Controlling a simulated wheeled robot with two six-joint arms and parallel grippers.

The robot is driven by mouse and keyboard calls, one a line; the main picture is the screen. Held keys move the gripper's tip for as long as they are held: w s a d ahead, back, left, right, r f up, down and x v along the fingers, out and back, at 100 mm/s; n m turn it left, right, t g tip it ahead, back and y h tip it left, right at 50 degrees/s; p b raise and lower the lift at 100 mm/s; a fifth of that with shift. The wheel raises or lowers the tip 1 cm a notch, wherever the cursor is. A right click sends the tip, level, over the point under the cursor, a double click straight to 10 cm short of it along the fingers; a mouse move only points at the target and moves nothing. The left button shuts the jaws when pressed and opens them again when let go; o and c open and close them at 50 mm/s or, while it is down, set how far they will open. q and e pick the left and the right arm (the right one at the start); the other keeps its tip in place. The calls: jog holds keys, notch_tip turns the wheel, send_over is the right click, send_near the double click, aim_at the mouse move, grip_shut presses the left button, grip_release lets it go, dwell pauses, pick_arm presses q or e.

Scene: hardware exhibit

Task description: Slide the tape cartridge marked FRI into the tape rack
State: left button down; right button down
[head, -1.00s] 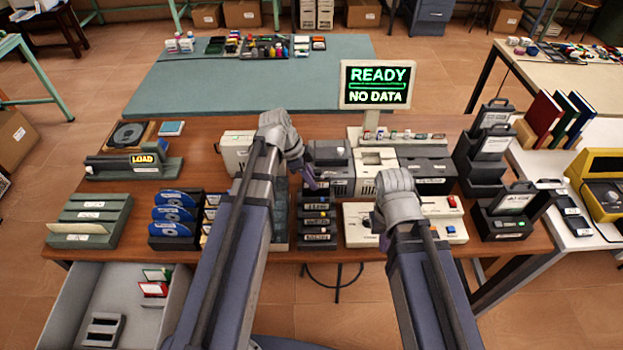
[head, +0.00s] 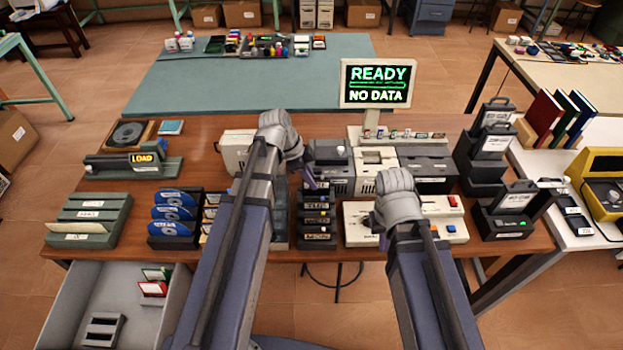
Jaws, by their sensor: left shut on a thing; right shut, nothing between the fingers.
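A black rack (head: 318,237) stands near the front edge of the brown table, holding several dark cartridges with pale labels; it appears to be the tape rack. The labels are too small to read, so I cannot pick out FRI. My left gripper (head: 309,180), with purple fingertips, is at the rack's upper back left. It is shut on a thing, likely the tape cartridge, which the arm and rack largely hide. My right gripper (head: 384,241) is shut and empty over the pale control box (head: 357,227), right of the rack.
Grey machines (head: 425,168) stand behind the rack, below a screen (head: 377,84) reading READY, NO DATA. Blue disc holders (head: 172,228) and a green rack (head: 90,220) are at the left. Black holders (head: 500,222) stand at the right. An open drawer (head: 62,300) juts out at the front left.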

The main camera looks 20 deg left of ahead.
pick_arm(q)
jog(key=shift+f, duration=0.15)
jog(key=shift+f+b, duration=1.15)
jog(key=shift+b, duration=0.15)
jog(key=c, duration=0.7)
grip_release()
jog(key=shift+c, duration=0.2)
jog(key=shift+r, duration=0.1)
notch_tip(320, 180, up, 8)
jog(key=p, duration=0.8)
